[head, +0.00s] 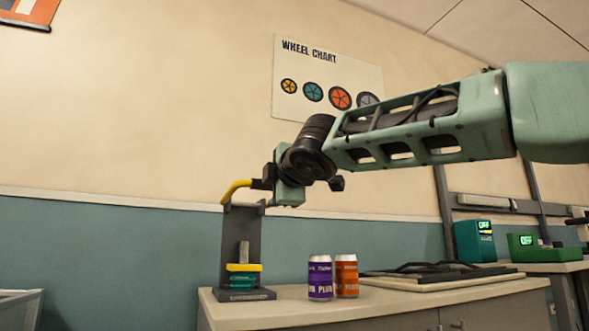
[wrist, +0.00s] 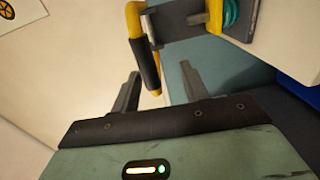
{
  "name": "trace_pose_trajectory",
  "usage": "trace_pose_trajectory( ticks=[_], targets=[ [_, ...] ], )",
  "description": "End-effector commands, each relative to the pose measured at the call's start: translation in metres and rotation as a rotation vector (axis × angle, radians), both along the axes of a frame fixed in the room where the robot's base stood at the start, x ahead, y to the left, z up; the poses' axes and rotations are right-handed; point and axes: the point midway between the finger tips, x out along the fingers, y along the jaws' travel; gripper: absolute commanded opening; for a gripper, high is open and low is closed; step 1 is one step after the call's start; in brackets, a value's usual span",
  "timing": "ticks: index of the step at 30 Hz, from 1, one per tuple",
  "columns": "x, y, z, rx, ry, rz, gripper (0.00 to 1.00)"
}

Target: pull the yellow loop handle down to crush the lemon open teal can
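The can crusher (head: 239,240) stands upright at the left of the counter. Its yellow loop handle (head: 235,188) is up at the top and reaches toward my gripper (head: 262,184). In the wrist view the handle (wrist: 134,20) ends in a black grip (wrist: 147,66). The teal can (head: 245,280) sits low in the crusher under a yellow press plate (head: 244,267); a teal part of it shows at the wrist view's top edge (wrist: 231,12). My gripper (wrist: 160,72) has its fingers apart, with the black grip between their tips in the picture, nearer the left one. Contact cannot be told.
A purple can (head: 320,278) and an orange can (head: 346,276) stand right of the crusher on the counter (head: 285,309). Flat boards with dark cable-like things (head: 435,275) lie farther right. A wall with a wheel chart (head: 328,78) is behind.

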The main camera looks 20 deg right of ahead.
Motion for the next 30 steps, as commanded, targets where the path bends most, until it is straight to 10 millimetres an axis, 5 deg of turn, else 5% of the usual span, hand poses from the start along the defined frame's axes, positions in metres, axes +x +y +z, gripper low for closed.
trace_pose_trajectory(
  ticks=[11, 30],
  targets=[
    [-0.086, -0.001, 0.01, -0.001, -0.006, 0.0, 0.45],
    [-0.133, 0.001, 0.006, 0.003, -0.008, 0.0, 0.45]
  ],
)
